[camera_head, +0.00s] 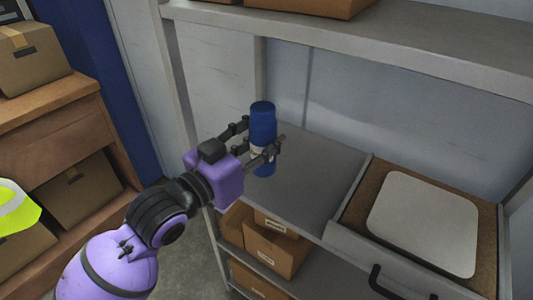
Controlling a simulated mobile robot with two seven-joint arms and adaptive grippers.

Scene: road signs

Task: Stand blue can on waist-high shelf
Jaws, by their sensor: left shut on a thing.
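The blue can (263,122) is upright between the fingers of my left gripper (264,151). The gripper is shut around the middle of the can, covering part of it. The can shows over the left part of the waist-high grey shelf (310,188). I cannot tell whether its base touches the shelf or hangs a little above it. My right gripper is not in view.
A tray with a brown inside and a pale square panel (425,220) takes up the shelf's right side; a dark handle (385,285) is at its front. Cardboard boxes (275,246) sit below. An upper shelf (380,35) overhangs behind. The shelf middle is clear.

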